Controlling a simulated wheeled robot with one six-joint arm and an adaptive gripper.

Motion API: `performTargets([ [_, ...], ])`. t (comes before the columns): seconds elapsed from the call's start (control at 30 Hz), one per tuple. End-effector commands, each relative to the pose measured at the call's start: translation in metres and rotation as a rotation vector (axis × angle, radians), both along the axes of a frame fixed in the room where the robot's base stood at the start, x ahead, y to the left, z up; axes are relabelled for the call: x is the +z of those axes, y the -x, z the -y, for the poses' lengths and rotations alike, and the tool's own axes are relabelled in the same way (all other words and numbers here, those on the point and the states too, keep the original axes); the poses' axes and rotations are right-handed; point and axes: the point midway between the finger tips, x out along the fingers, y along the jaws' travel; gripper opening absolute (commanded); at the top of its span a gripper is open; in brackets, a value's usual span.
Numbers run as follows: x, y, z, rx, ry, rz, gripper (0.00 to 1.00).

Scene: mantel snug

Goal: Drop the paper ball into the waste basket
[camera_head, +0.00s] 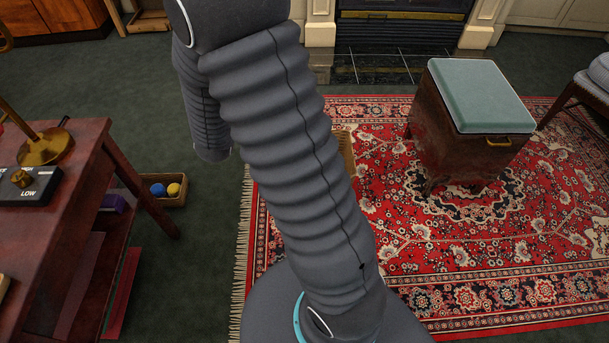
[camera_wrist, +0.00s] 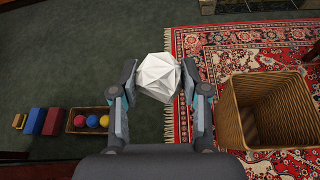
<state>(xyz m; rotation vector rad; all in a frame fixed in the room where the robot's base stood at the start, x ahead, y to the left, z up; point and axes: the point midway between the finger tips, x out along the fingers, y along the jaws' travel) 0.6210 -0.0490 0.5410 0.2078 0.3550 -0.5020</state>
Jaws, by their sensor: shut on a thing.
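The paper ball (camera_wrist: 158,77) is a white, faceted crumple in the wrist view. My gripper (camera_wrist: 160,82) is shut on it, with one finger at each side. The waste basket (camera_wrist: 278,112) is a brown woven basket with an open top, to the right of my gripper on the red rug. The ball is held apart from the basket, left of its rim. In the head view my arm hides the ball and the gripper, and only a sliver of the basket (camera_head: 345,155) shows beside my arm.
A small wooden box (camera_wrist: 91,121) with colored balls stands on the green carpet at left, near blue and red blocks. A dark red desk (camera_head: 60,190) is at the left in the head view. A footstool (camera_head: 462,140) stands on the patterned rug (camera_head: 420,255) at right.

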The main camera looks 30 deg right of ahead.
Motion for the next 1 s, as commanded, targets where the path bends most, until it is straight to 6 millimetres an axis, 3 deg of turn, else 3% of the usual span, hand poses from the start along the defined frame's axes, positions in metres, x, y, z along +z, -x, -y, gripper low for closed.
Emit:
performTargets([
  [0.1,-0.029,-0.003,0.056,-0.205,-0.001,-0.002,0.35],
  [0.27,-0.064,0.008,0.127,-0.493,0.002,-0.003,0.35],
  [0.4,-0.099,0.033,0.182,-0.751,0.003,-0.004,0.35],
  [0.5,-0.123,0.055,0.213,-0.924,0.002,-0.003,0.35],
  [0.7,-0.159,0.093,0.248,-1.177,0.003,-0.002,0.35],
  [1.0,-0.175,0.108,0.258,-1.274,0.002,0.000,0.35],
])
